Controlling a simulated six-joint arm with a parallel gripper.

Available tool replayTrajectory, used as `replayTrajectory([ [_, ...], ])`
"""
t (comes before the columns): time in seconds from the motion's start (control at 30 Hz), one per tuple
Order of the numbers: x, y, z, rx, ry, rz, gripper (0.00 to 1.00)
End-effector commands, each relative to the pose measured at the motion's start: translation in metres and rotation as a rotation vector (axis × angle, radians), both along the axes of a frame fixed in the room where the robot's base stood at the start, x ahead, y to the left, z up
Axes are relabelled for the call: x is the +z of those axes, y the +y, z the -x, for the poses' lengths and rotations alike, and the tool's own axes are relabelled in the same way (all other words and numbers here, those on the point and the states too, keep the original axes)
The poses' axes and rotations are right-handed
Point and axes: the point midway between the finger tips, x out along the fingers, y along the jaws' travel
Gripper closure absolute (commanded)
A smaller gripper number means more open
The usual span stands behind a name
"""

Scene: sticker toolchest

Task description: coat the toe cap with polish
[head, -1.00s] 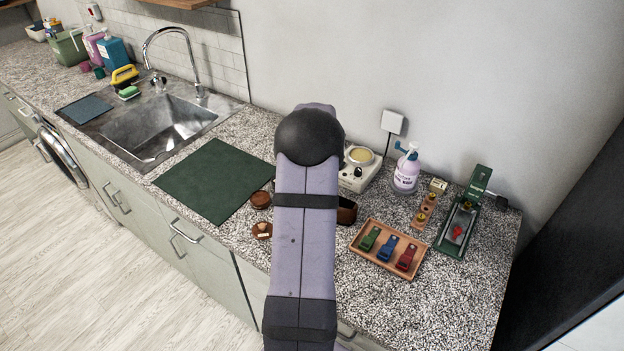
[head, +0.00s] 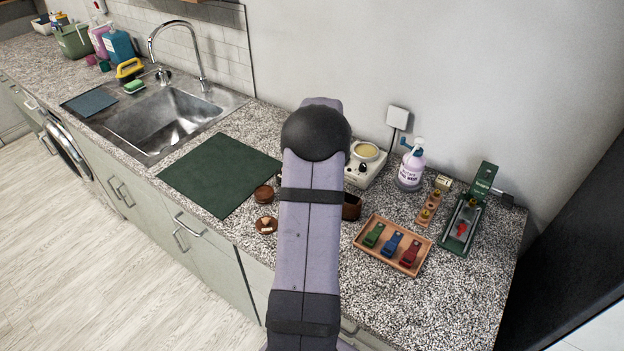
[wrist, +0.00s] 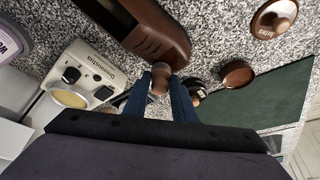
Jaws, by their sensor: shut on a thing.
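A brown shoe (wrist: 160,32) lies at the top of the wrist view, its rounded toe pointing toward my gripper. In the head view only a dark brown part of it (head: 351,207) shows beside my arm. My gripper (wrist: 162,80) is shut on a small brown rounded tool (wrist: 160,76), held between its blue fingers close to the toe. I cannot tell whether the tool touches the toe cap. A round brown tin (wrist: 237,73) stands right of the fingers, with a brown disc (wrist: 273,20) beyond it. In the head view my arm hides the gripper.
A white warmer (head: 365,166) with a yellow-filled dish stands behind the shoe, near a pump bottle (head: 411,167). A wooden tray (head: 360,243) holds green, blue and red items. A green mat (head: 215,178) lies left. The counter's front right is clear.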

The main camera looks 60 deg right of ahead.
Motion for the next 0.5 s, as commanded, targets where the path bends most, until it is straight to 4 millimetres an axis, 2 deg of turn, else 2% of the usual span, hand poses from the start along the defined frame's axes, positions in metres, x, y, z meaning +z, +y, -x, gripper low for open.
replayTrajectory([
  [0.13, -0.001, -0.014, -0.001, -0.001, 0.0, 0.0, 0.94],
  [0.2, 0.006, -0.014, -0.001, 0.0, 0.001, -0.001, 0.94],
  [0.27, 0.023, -0.015, -0.001, 0.0, -0.002, 0.005, 0.94],
  [0.5, 0.041, -0.013, -0.001, 0.001, 0.001, 0.001, 0.94],
])
